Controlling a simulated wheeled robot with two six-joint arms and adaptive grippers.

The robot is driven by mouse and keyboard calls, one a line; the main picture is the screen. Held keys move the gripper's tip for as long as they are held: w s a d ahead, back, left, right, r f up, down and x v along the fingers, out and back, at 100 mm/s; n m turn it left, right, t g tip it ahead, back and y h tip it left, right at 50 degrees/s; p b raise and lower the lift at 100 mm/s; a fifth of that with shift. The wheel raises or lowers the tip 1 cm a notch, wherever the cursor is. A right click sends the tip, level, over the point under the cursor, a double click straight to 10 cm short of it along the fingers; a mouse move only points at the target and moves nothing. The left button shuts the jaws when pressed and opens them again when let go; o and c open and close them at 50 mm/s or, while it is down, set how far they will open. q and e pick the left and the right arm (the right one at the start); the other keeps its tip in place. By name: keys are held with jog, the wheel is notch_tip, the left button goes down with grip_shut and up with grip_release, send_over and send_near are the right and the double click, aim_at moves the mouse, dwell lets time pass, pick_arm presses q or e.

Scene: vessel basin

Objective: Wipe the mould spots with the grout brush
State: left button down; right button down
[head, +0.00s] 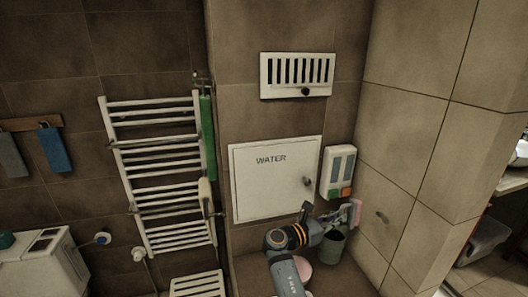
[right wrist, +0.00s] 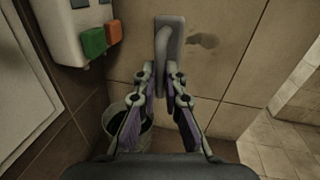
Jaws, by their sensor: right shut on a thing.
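My right gripper (head: 343,214) reaches in from the bottom toward the tiled wall at the right. In the right wrist view its two fingers (right wrist: 161,76) close on the grey grout brush (right wrist: 172,35), which has a flat oblong block and a curved handle. The brush lies against or close in front of the tiles; I cannot tell whether it touches. A dark mould spot (right wrist: 204,41) shows on the tiles just right of the brush. It also shows in the head view as a small smudge (head: 382,217). My left gripper is not in view.
A white dispenser (head: 338,165) with green and orange buttons hangs left of the gripper, beside the WATER hatch (head: 273,185). A grey-green bin (head: 331,247) stands below the gripper. A towel rail (head: 160,180) is at left. The tiles right of the spot are clear.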

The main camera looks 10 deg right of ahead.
aim_at(349, 215)
jog(key=x, duration=0.2)
jog(key=s+b+x, duration=0.1)
jog(key=x, duration=0.2)
jog(key=shift+d+f, duration=0.1)
jog(key=shift+d, duration=0.15)
jog(key=shift+a, duration=0.1)
jog(key=shift+a, duration=0.2)
jog(key=v, duration=0.1)
jog(key=p+v, duration=0.1)
jog(key=v, duration=0.2)
jog(key=shift+w+a, duration=0.3)
jog(key=shift+a, duration=0.05)
jog(key=shift+d, duration=0.15)
